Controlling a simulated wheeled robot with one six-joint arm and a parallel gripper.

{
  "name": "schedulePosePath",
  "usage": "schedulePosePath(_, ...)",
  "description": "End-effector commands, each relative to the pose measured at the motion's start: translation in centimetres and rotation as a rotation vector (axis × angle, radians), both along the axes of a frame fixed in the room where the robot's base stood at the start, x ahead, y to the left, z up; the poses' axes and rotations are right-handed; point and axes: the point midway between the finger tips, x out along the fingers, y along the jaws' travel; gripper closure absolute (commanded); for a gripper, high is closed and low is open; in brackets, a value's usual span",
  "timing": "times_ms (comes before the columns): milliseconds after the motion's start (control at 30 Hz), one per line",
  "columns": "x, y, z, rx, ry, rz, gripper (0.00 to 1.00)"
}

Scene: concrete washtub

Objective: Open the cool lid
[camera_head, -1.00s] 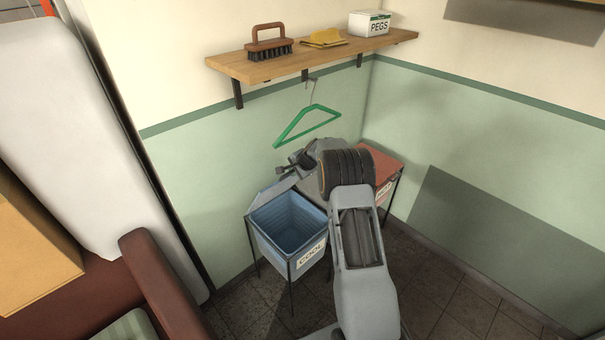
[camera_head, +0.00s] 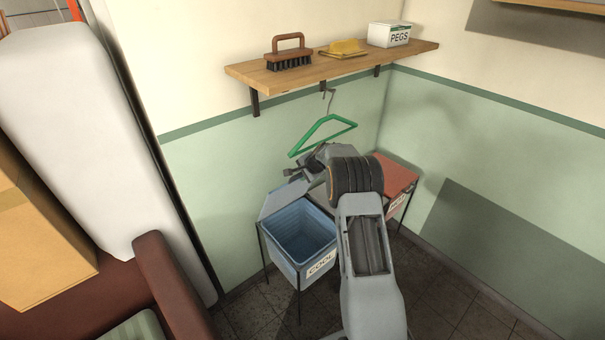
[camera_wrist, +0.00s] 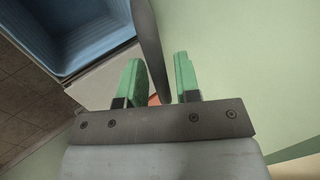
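The cool bin (camera_head: 304,238) is a blue tub labelled COOL in a dark metal frame, left of my arm in the head view. Its mouth is open and the blue inside shows; it also shows at top left in the wrist view (camera_wrist: 85,30). The grey-blue cool lid (camera_head: 284,198) stands raised at the bin's back edge. My gripper (camera_head: 300,170) is just behind the lid, partly hidden by my wrist. In the wrist view its green fingers (camera_wrist: 158,78) are apart, with a dark grey bar between them. I cannot tell whether this is the lid's edge.
A green hanger (camera_head: 323,136) hangs above my gripper from a wooden shelf (camera_head: 335,65) holding a brush, yellow cloth and PEGS box. A brown sofa arm (camera_head: 165,285) is at left.

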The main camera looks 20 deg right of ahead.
Motion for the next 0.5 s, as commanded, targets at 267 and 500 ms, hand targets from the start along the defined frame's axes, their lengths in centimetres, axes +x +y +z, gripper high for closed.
schedulePosePath(267, 0.0, -0.1, 0.2, 0.000, -0.003, -0.003, 0.61)
schedulePosePath(500, -1.0, -0.5, 1.7, -0.001, -0.006, -0.004, 0.61)
